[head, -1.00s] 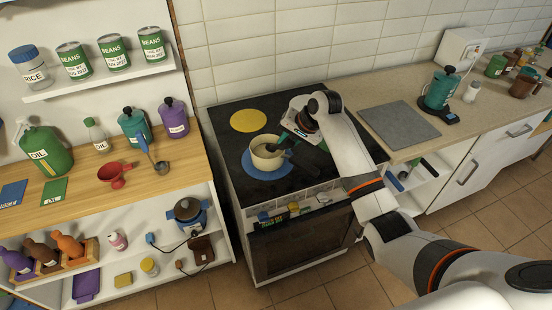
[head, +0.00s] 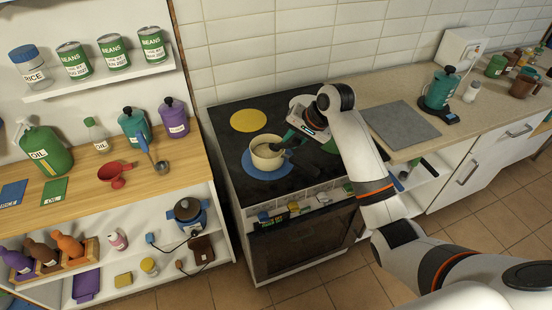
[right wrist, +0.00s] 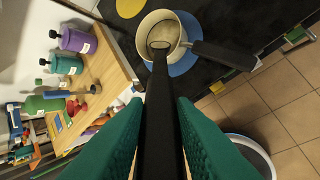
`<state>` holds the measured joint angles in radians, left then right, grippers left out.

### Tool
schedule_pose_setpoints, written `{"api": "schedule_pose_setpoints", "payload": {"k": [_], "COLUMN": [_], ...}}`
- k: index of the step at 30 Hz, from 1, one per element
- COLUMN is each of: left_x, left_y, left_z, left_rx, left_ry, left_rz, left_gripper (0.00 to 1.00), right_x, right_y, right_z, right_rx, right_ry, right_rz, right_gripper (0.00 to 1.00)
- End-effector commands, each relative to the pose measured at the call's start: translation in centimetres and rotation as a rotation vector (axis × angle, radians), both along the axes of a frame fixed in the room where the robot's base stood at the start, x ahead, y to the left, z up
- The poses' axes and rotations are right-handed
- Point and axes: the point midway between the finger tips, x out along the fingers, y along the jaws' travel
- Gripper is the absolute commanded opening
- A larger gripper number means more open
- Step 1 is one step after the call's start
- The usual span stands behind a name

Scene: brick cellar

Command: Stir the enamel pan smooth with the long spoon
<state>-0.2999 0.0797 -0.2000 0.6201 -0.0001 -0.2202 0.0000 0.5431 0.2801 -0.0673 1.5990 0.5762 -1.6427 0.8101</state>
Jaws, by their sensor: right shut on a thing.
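The cream enamel pan (head: 267,153) stands on a blue round spot on the black stove top, with pale contents inside. In the right wrist view the pan (right wrist: 148,31) shows its dark handle (right wrist: 224,54) pointing right. My right gripper (head: 293,136) is just right of and above the pan. Its green fingers are shut on the long spoon's dark handle (right wrist: 159,115) in the right wrist view. The spoon's far end reaches inside the pan's rim; its tip is partly hidden by the contents. My left gripper is out of view.
A yellow round spot (head: 248,121) on the stove is bare. A grey mat (head: 399,125) lies on the right counter, with a teal pot (head: 441,90) beyond.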

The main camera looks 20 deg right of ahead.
Motion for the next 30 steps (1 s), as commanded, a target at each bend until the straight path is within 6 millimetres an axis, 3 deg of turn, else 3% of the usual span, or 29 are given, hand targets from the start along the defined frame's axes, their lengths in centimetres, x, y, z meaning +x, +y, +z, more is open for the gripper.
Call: {"api": "schedule_pose_setpoints", "payload": {"k": [17,30], "left_x": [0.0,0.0], "left_y": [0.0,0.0], "left_z": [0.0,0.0], "left_rx": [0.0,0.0], "left_ry": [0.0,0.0], "left_rz": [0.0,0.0], "left_gripper": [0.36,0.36], "right_x": [0.0,0.1], "right_y": [0.0,0.0], "right_z": [0.2,3.0], "right_rx": [0.0,0.0], "right_ry": [-0.001,-0.003], "right_rz": [0.0,0.0], "right_gripper": [0.0,0.0]}}
